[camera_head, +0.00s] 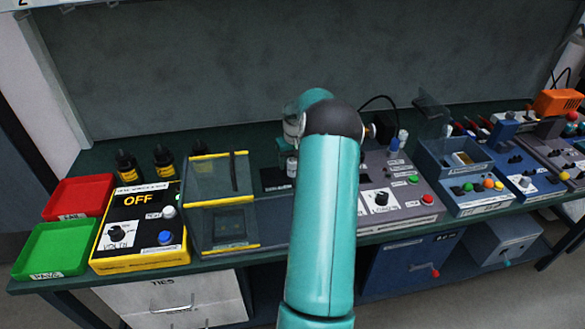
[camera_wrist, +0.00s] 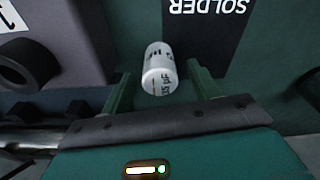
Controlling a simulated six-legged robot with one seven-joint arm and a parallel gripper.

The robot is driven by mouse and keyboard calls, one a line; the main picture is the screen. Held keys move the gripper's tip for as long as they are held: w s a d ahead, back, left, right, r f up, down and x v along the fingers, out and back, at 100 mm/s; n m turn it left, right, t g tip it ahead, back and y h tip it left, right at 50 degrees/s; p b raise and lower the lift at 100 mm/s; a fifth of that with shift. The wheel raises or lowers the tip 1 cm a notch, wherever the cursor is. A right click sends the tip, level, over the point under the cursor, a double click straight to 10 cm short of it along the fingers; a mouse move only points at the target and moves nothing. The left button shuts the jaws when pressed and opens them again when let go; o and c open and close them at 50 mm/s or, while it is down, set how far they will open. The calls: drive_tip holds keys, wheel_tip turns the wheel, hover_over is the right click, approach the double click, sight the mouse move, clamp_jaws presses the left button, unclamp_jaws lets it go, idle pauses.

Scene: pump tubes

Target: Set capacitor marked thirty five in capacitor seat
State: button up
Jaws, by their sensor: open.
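The capacitor (camera_wrist: 159,68) is a white cylinder with dark print reading about "35 µF" in the wrist view. It lies between the two fingers of my gripper (camera_wrist: 162,88), with a gap on each side. My gripper is open and not touching it. In the head view a small white cylinder (camera_head: 292,166), likely this capacitor, shows just left of my teal arm; my arm hides most of the gripper there. I cannot tell which fixture holds the capacitor seat. A clear-lidded box with yellow edges (camera_head: 222,251) has a dark recess inside.
A black panel marked SOLDER (camera_wrist: 208,30) lies beside the capacitor. A yellow-black unit reading OFF (camera_head: 138,200), a red tray (camera_head: 78,190) and a green tray (camera_head: 55,250) stand at left. Grey and blue consoles with buttons (camera_head: 400,195) stand at right.

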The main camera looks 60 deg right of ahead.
drive_tip(key=c, duration=1.2)
drive_tip(key=shift+o, duration=0.2)
